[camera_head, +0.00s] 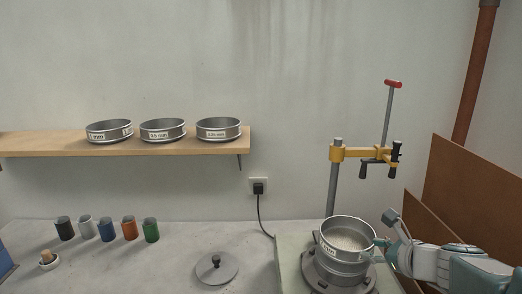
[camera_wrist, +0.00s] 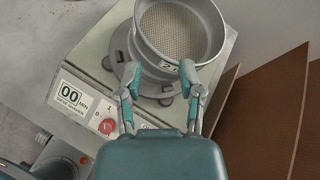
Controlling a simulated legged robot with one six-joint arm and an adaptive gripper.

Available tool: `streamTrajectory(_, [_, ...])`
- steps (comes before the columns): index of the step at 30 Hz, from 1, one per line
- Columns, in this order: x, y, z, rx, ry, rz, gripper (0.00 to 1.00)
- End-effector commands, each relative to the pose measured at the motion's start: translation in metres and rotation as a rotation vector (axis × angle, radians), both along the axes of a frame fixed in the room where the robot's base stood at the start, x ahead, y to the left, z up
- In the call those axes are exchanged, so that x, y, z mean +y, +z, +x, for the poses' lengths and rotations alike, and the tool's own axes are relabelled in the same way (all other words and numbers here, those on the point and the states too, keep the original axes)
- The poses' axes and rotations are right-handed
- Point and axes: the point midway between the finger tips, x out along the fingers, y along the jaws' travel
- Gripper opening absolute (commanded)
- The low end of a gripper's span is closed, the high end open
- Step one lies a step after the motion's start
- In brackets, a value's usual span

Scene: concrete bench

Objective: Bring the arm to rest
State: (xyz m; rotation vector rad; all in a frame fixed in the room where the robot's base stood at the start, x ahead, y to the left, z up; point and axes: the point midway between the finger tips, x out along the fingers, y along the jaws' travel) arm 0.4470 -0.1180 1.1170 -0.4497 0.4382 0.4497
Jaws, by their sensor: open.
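My gripper (camera_head: 382,243) is at the lower right in the head view, at the right side of a metal sieve (camera_head: 347,236). In the wrist view my gripper (camera_wrist: 160,76) is open, its two fingers apart at the near rim of the sieve (camera_wrist: 178,32), with nothing clearly held between them. Whether a fingertip touches the rim I cannot tell.
A post with a yellow clamp (camera_head: 345,153) and red-handled rod stands behind the shaker. Brown boards (camera_head: 465,205) lean at the right. A round lid (camera_head: 216,268) lies on the bench. Several coloured cups (camera_head: 107,230) stand left. Three sieves (camera_head: 163,130) sit on the wall shelf (camera_head: 50,143).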

Motion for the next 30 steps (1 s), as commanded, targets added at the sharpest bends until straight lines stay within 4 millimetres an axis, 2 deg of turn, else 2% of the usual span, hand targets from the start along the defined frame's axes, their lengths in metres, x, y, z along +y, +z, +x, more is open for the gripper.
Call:
streamTrajectory(1, [0.023,0.003,-0.01,-0.005,0.107,-0.102,0.49])
streamTrajectory(6, [0.078,0.001,-0.048,-0.025,0.457,-0.452,0.49])
streamTrajectory(12, [0.116,-0.005,-0.098,-0.075,0.858,-0.857,0.49])
streamTrajectory(16, [0.128,-0.009,-0.13,-0.116,1.114,-1.118,0.49])
streamTrajectory(21, [0.13,-0.013,-0.167,-0.17,1.432,-1.459,0.49])
streamTrajectory(25, [0.124,-0.014,-0.186,-0.195,1.626,-1.674,0.49])
streamTrajectory(30, [0.118,-0.013,-0.196,-0.203,1.742,-1.808,0.49])
